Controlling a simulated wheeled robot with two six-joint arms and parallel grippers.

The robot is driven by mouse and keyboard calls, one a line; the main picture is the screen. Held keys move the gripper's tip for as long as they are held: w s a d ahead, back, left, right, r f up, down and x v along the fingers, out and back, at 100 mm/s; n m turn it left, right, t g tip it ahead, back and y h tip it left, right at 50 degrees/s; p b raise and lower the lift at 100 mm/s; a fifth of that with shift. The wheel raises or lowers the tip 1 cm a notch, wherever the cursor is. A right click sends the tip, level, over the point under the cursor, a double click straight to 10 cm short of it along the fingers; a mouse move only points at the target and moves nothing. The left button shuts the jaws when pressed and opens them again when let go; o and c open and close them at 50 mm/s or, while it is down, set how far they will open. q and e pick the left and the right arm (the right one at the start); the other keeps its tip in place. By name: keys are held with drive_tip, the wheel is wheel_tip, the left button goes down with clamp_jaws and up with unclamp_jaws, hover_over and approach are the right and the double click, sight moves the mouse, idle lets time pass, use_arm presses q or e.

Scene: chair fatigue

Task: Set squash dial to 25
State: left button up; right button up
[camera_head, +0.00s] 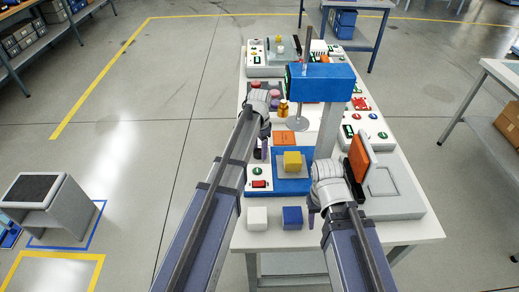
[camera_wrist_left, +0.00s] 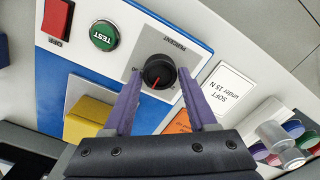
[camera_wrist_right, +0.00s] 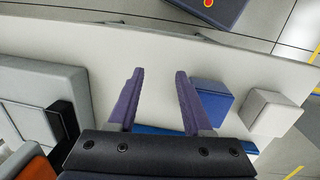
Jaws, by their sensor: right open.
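In the left wrist view the pointer points down and slightly left; the scale marks are too small to read fully. My left gripper (camera_head: 263,150) is open, with its purple fingertips on either side of the dial in the left wrist view (camera_wrist_left: 162,72). I cannot tell whether they touch it. In the head view my left arm and gripper hide the dial. My right gripper (camera_head: 311,216) is open and empty near the table's front part.
A yellow block (camera_head: 292,161) sits on the tester's plate. A green TEST button (camera_wrist_left: 104,35) and red switch (camera_wrist_left: 56,19) are beside the dial. White (camera_head: 257,217) and blue (camera_head: 292,216) cubes stand in front. A blue press head (camera_head: 322,82) rises behind.

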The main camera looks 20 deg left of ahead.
use_arm(q)
clamp_jaws()
drive_tip(key=shift+n, duration=0.3)
drive_tip(key=n, duration=0.5)
drive_tip(key=shift+a, duration=0.1)
drive_tip(key=n, duration=0.6)
drive_tip(key=shift+a, duration=0.1)
drive_tip(key=shift+n, duration=0.3)
idle(0.5)
drive_tip(key=shift+o, duration=2.2)
unclamp_jaws()
